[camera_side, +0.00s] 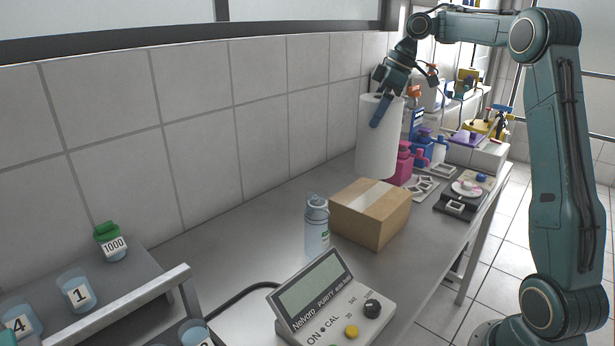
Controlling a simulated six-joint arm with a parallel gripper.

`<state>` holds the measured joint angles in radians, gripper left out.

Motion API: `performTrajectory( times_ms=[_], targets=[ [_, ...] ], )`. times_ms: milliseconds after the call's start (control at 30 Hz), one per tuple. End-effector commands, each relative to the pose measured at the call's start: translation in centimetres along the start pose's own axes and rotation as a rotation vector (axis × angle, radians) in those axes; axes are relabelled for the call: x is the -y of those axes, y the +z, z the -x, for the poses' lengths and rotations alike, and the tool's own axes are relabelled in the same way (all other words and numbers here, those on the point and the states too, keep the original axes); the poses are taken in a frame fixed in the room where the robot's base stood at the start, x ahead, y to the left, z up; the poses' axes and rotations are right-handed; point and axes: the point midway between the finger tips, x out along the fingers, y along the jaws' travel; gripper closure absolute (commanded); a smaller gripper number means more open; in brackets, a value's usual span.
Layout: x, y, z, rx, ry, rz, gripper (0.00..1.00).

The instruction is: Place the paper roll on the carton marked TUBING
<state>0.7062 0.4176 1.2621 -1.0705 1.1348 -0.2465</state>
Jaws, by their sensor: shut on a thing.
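The white paper roll (376,145) is upright behind the brown carton, near the tiled wall. My gripper (381,108) is at the roll's top, with a blue finger against its near upper side, and is shut on it. The far finger is hidden. I cannot tell whether the roll's lower end touches the bench or hangs just above it. A closed brown carton (367,222) with a pale tape strip sits on the bench in front of the roll. No TUBING marking is readable on its visible faces.
A bottle (317,228) stands close left of the carton. A purity meter (333,300) is in front. Magenta bottles (402,165) stand right of the roll. A small balance (461,200) is at the right edge. A rack with labelled jars (76,292) fills the lower left.

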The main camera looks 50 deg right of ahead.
Motion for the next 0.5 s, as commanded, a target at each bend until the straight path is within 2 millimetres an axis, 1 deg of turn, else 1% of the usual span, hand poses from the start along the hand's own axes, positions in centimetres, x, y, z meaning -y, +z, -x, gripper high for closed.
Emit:
performTrajectory(
  times_ms=[300,500],
  targets=[
    [0.1,1.0,-2.4,0.001,0.000,0.000,0.50],
    [0.0,1.3,-3.2,-0.001,0.002,0.002,0.50]
  ],
)
